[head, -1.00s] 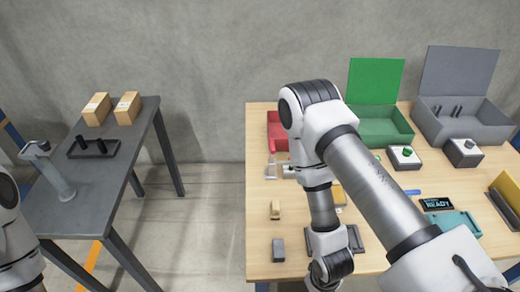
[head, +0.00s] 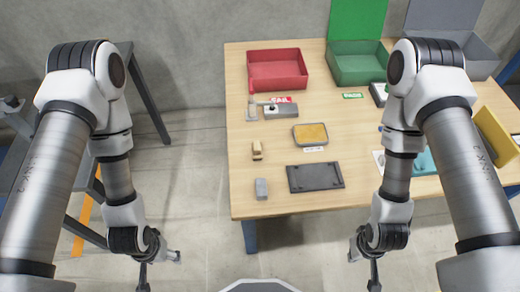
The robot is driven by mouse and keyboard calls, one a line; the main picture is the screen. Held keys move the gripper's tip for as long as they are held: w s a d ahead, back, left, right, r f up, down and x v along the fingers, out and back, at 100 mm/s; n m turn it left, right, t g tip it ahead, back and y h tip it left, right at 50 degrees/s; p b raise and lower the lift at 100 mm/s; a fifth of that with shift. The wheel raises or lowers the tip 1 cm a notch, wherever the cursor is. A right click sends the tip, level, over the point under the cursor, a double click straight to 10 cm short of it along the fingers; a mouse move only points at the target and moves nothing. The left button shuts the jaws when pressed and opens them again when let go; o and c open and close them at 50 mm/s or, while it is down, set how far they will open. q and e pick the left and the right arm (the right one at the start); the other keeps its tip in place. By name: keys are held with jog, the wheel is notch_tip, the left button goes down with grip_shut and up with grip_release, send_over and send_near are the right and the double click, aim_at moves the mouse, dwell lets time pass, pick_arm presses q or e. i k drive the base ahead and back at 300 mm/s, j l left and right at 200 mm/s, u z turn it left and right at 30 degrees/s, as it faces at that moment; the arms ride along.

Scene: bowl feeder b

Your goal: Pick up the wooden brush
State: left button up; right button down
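The wooden brush (head: 257,150) appears to be the small tan wooden piece on the left part of the table, in the head view; its bristles are too small to make out. My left gripper (head: 161,270) hangs low over the floor, left of the table, apart from the brush. My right gripper (head: 363,271) hangs in front of the table's near edge, right of the brush and apart from it. The fingers of both grippers look spread, with nothing between them.
The wooden table (head: 239,195) holds a grey block (head: 261,189), dark tray (head: 315,177), yellow-topped tray (head: 310,134), switch box (head: 280,122), red bin (head: 277,70) and green bin (head: 359,65). My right arm covers part of the table's right side. Bare tabletop surrounds the brush.

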aim_at(257, 151)
jog(key=z, duration=0.25)
jog(key=j+z, duration=0.8)
jog(key=k+j+z, duration=0.1)
jog(key=j+z, duration=0.3)
jog(key=k+j+z, duration=0.15)
jog(key=z, duration=0.2)
jog(key=i+j, duration=0.35)
